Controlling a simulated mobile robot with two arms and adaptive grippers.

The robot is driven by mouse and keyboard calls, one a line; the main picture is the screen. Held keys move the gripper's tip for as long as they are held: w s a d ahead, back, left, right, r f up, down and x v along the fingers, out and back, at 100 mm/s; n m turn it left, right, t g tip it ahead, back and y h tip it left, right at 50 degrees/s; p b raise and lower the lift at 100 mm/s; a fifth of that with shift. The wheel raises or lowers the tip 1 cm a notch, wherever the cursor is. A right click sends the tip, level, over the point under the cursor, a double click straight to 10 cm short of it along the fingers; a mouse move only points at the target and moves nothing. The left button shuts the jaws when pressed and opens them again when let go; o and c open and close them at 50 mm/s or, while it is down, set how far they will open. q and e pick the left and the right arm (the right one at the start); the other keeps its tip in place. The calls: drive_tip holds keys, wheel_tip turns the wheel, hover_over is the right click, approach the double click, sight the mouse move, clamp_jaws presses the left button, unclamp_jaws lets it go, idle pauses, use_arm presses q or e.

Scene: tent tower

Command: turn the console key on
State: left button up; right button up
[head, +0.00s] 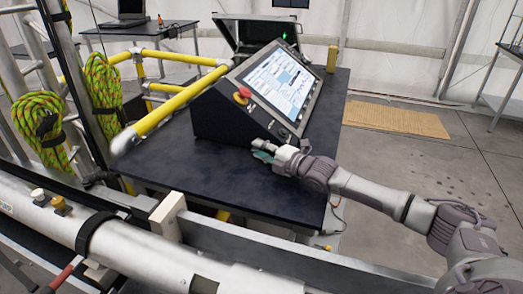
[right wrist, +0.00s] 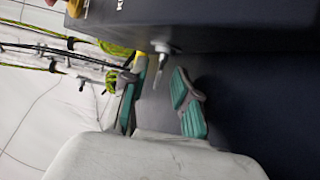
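The console (head: 219,112) is a black sloped box with a lit screen (head: 278,82) and a red stop button (head: 242,93). It stands on a dark table (head: 170,165). In the right wrist view the console (right wrist: 230,22) fills the top. A small metal key (right wrist: 164,62) sticks out of its face. My right gripper (head: 262,152) is at the console's lower front edge. In the right wrist view the gripper (right wrist: 158,85) has its two teal-padded fingers apart, with the key's tip in line with the gap. The gripper does not touch the key visibly. My left gripper is not in view.
Yellow railings (head: 178,103) run along the table's left. Coiled green ropes (head: 103,82) hang at the left. An open black case (head: 250,32) and a yellow object (head: 332,58) are behind the console. The tabletop left of my right gripper is bare.

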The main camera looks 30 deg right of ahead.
drive_tip(key=v, duration=0.6)
drive_tip(key=shift+f, duration=0.15)
drive_tip(key=shift+v, duration=0.8)
drive_tip(key=shift+c, duration=0.2)
